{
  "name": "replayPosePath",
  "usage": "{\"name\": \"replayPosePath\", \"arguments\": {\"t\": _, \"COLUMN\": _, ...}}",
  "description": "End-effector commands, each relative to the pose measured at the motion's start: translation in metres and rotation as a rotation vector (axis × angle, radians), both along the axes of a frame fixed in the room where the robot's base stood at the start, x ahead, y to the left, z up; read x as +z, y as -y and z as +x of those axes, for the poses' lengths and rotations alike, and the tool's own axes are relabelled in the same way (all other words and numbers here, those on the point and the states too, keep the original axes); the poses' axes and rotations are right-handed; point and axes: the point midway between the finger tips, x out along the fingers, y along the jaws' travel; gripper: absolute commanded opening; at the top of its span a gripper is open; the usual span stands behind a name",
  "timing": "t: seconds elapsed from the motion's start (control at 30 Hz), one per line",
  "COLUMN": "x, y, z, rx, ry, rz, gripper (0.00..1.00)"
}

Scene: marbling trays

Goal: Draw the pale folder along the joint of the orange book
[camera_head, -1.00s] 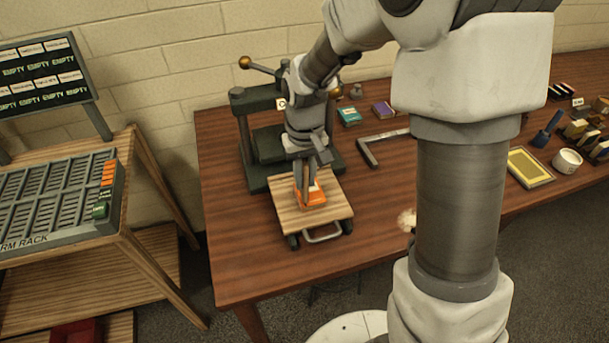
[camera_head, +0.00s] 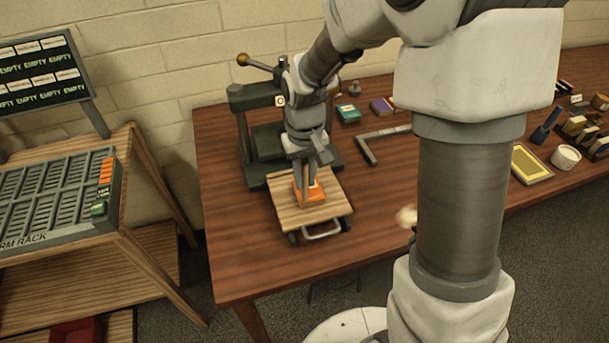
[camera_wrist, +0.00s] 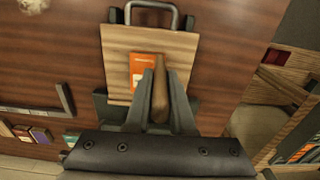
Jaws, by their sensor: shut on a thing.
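My gripper (camera_head: 306,180) is shut on a slim tan-brown tool, probably the pale folder (camera_wrist: 160,98), and points down over the orange book. The folder also shows as a thin upright strip in the head view (camera_head: 305,191). The orange book (camera_head: 317,190) lies flat on a wooden board, partly hidden by my gripper. In the wrist view, the orange book (camera_wrist: 147,66) has a light label and sits left of the folder. The folder's tip is by the book's right edge there; I cannot tell whether it touches the joint.
An L-shaped metal square (camera_head: 368,155) and small books (camera_head: 348,113) lie beyond. The table (camera_head: 245,265) is clear at the front left. A rack (camera_head: 50,210) stands left.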

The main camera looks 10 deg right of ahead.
Motion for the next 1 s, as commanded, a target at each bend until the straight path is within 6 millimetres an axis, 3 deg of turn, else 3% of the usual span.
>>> {"name": "replayPosePath", "arguments": {"t": 0.6, "x": 0.01, "y": 0.0, "z": 0.0, "rx": 0.0, "ry": 0.0, "rz": 0.0, "gripper": 0.0}}
{"name": "replayPosePath", "arguments": {"t": 1.0, "x": 0.048, "y": 0.0, "z": 0.0, "rx": 0.0, "ry": 0.001, "rz": 0.0, "gripper": 0.0}}
